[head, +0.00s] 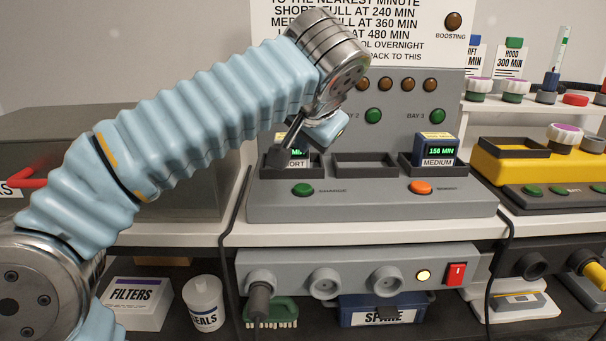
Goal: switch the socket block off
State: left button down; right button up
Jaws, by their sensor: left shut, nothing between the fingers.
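The grey socket block (340,257) is fixed under the front edge of the white shelf. Its red rocker switch (456,274) is at the right end, beside a small lamp (423,276) that glows yellow. A dark plug (259,298) sits in its left socket; the middle and right sockets look empty. My left gripper (281,157) is shut and empty, pointing down and left in front of the charger's left bay. It is well above and left of the switch. My right gripper is not in view.
The grey charger (370,205) stands on the white shelf, with a MEDIUM pack (435,150) in its right bay and a SHORT pack partly hidden by my gripper. A blue SPARE bin (385,310), a green brush (270,312) and a black cable (232,220) are near the block.

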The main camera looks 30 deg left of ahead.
aim_at(456, 275)
jog(key=k+l, duration=0.8)
jog(key=l, duration=0.1)
